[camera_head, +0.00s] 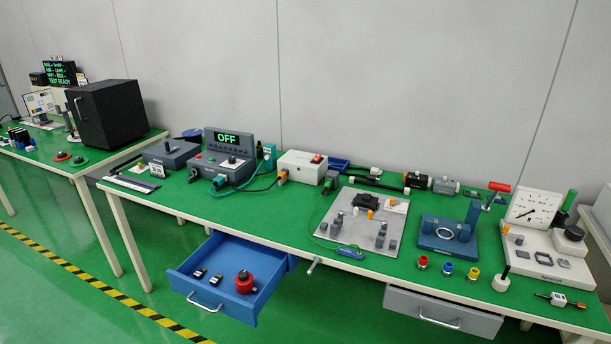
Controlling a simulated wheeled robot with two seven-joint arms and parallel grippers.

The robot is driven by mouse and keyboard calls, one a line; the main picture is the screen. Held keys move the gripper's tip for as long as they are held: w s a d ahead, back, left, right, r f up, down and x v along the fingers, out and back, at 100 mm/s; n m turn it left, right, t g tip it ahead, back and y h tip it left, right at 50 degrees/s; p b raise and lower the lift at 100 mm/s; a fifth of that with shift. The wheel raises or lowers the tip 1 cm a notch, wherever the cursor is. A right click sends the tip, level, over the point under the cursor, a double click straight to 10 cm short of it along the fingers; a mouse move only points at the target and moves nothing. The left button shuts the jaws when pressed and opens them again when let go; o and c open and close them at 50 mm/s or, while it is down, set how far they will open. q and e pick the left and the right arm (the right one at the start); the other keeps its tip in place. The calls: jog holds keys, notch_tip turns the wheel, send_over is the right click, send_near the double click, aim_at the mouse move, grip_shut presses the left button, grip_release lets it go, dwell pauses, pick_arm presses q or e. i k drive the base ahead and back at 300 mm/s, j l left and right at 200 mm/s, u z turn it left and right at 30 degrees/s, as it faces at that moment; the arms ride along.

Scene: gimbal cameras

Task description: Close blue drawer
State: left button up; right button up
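The blue drawer (215,304) is pulled out from under the green-topped workbench, left of the middle of the head view. It has a light metal handle (204,303) across its front panel. Inside it are a red round part (244,283) and a few small dark-and-light parts (207,275). Neither of my grippers is in the view, and nothing touches the drawer.
The workbench (300,228) carries several devices, including a box reading OFF (228,140). A grey drawer (443,312) is under its right side. A metal lever (313,265) sticks out at the bench's front edge. Open green floor (110,315) lies front left, with a yellow-black stripe.

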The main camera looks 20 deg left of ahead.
aim_at(224, 254)
jog(key=u, duration=1.3)
